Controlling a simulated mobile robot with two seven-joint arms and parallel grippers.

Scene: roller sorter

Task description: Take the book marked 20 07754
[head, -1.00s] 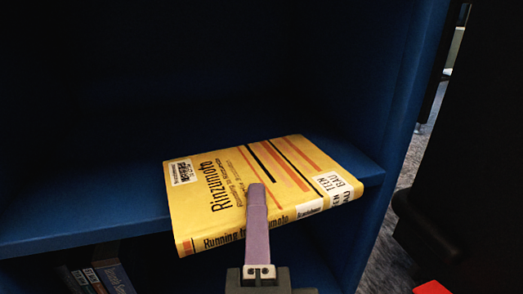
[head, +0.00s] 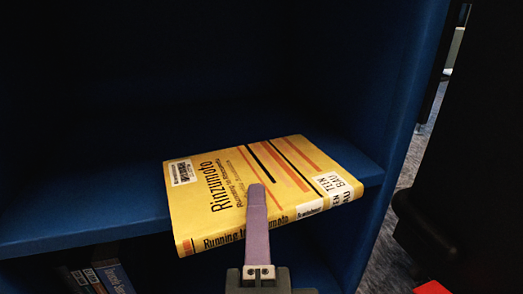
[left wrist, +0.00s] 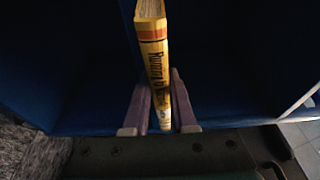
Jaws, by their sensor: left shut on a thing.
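A yellow book (head: 205,210) with orange and black stripes lies flat on a blue shelf, its spine toward me and jutting over the front edge. Its cover reads "Rinzumoto", with a white label at the left and a "TEEN BAU" label at the right. The number 20 07754 cannot be read. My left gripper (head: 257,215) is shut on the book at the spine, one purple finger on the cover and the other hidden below. In the left wrist view, the fingers lie on both sides of the book (left wrist: 154,50). My right gripper is not in view.
The blue shelf board (head: 75,222) is otherwise bare. The blue side wall (head: 400,100) stands close to the book's right. Several more books (head: 100,278) stand on the shelf below. A red thing (head: 432,287) shows at the lower right.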

